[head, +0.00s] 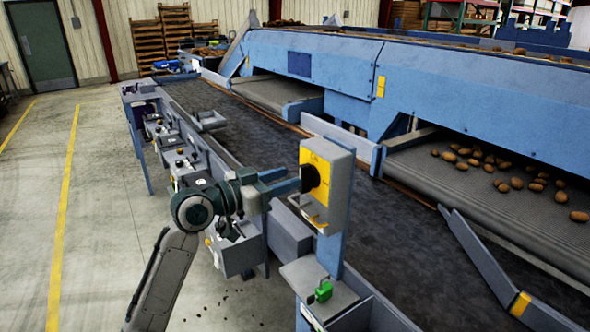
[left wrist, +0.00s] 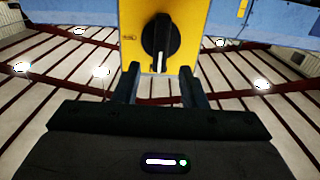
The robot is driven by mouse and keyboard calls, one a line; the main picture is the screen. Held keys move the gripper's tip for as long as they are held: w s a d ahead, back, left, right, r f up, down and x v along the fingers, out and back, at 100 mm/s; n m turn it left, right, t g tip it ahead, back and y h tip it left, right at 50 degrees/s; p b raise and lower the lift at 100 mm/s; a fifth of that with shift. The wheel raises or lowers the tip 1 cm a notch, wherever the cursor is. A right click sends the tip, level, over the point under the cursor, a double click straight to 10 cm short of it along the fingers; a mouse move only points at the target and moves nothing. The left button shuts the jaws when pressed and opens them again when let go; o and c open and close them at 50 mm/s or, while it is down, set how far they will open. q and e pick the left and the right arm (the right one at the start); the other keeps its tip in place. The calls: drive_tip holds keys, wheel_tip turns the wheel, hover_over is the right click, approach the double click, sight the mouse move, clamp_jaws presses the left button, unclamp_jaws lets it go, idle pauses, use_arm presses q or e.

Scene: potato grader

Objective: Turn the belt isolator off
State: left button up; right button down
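The belt isolator is a grey box with a yellow face (head: 318,172) on a blue post beside the belt. Its black rotary knob (head: 310,178) faces my left gripper. In the left wrist view the knob (left wrist: 160,42) stands upright on the yellow plate, with a white mark at its lower end. My left gripper (head: 292,180) is at the knob from the left; in the left wrist view its two fingers (left wrist: 160,82) are apart, below and to either side of the knob, with nothing visible between them. My right gripper is not in view.
A green padlock (head: 323,291) sits on a grey ledge below the isolator. The dark belt (head: 240,125) runs behind it. Potatoes (head: 480,163) lie on a side conveyor at right. Grey boxes line the belt's left side; the floor at left is clear.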

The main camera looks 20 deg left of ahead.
sight(300, 174)
use_arm(q)
drive_tip(key=shift+p+x, duration=0.5)
drive_tip(key=shift+x, duration=1.25)
clamp_jaws()
